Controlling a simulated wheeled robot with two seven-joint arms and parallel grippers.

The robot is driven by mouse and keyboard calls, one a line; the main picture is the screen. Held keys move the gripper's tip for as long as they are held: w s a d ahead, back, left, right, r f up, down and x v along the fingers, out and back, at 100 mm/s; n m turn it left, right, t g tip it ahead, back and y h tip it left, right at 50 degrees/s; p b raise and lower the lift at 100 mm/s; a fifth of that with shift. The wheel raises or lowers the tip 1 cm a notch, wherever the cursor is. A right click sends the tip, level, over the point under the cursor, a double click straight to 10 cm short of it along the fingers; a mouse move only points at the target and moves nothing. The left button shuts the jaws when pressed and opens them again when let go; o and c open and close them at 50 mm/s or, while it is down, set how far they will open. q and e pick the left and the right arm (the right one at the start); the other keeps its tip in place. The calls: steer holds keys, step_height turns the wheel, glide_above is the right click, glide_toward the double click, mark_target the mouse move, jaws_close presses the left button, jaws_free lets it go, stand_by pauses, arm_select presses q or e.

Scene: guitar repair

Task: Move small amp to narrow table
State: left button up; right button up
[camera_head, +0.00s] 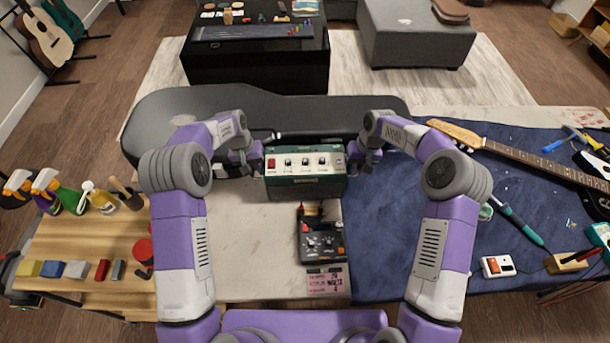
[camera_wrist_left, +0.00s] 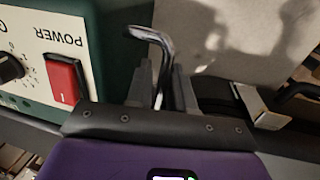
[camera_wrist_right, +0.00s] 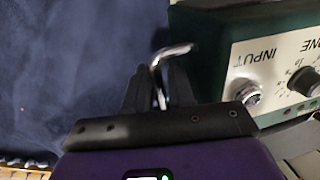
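The small amp (camera_head: 305,188) is a dark green box with a cream control panel. It is upright over the light part of the workbench; I cannot tell if it touches the surface. My left gripper (camera_head: 254,163) is at its left side. In the left wrist view its fingers (camera_wrist_left: 163,85) close on a bent metal handle beside the amp's red power switch. My right gripper (camera_head: 360,160) is at the right side. In the right wrist view its fingers (camera_wrist_right: 158,82) close on a matching handle near the input jack. No table is clearly identifiable as the narrow one.
A black guitar case (camera_head: 190,103) lies behind the amp. A pedal device (camera_head: 322,240) sits in front. An electric guitar (camera_head: 520,155) and tools lie on the blue mat (camera_head: 400,255). A wooden table (camera_head: 60,245) with bottles stands left; a black table (camera_head: 255,65) stands beyond.

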arm_select(q)
steer(key=shift+f, duration=0.45)
arm_select(e)
steer(key=shift+a+f, duration=0.1)
steer(key=shift+f, duration=0.4)
arm_select(q)
jaws_close()
arm_select(e)
jaws_close()
stand_by(0.4)
arm_select(q)
steer(key=shift+w+r, duration=0.2)
steer(key=shift+r, duration=0.05)
arm_select(e)
steer(key=shift+w+r, duration=0.15)
steer(key=shift+r, duration=0.1)
